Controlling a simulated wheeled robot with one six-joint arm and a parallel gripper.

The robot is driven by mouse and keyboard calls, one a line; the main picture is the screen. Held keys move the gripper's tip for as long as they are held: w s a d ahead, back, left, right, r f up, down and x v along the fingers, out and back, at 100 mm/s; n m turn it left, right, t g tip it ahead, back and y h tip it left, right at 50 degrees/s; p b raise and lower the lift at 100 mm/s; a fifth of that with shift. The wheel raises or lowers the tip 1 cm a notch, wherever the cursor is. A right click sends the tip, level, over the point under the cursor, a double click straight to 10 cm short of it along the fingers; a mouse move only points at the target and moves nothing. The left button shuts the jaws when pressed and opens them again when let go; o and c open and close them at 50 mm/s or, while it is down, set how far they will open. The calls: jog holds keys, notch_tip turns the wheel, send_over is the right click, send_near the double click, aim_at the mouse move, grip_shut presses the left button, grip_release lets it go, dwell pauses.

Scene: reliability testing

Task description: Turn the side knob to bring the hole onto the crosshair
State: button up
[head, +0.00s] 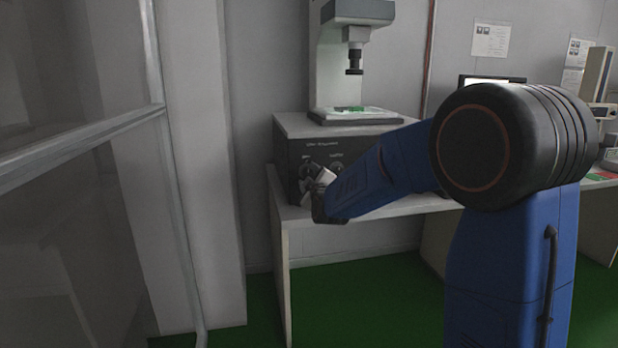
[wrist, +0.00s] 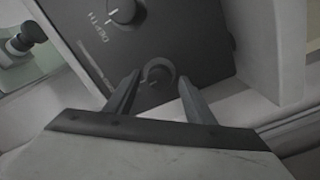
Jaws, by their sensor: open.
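A dark control box (head: 290,160) on the bench carries the microscope (head: 328,50). Its front panel bears round dark knobs; the left knob (head: 306,169) is partly covered by my gripper (head: 322,182). In the wrist view my gripper (wrist: 158,80) is open, its two fingers either side of a round dark knob (wrist: 157,74) with a lighter rim. I cannot tell whether the fingers touch it. Another knob (wrist: 125,12) with a white mark sits farther up the panel, beside lettering like "DEPTH". A green piece (head: 348,108) lies on the microscope stage. No hole or crosshair can be made out.
The white bench (head: 400,208) runs right behind my arm. A screen (head: 488,81) stands at the back, mostly hidden by my arm. More equipment (head: 597,75) is at far right. A metal-framed partition (head: 80,145) stands at left. The green floor (head: 350,290) is clear below the bench.

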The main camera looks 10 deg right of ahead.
jog(key=s, duration=1.7)
dwell(1.1)
jog(key=shift+s, duration=0.15)
jog(key=s+d+f+m+g, duration=0.2)
jog(key=s+f+m+g, duration=0.1)
jog(key=s, duration=1)
jog(key=s+d+f+m+g, duration=0.2)
jog(key=s+f+m+g, duration=0.2)
jog(key=s, duration=0.8)
jog(key=s+d+f+m+g, duration=0.3)
jog(key=s+f+g, duration=0.3)
jog(key=s, duration=0.7)
jog(key=shift+s+f+m, duration=0.3)
jog(key=shift+f+m, duration=0.1)
jog(key=shift+m, duration=0.2)
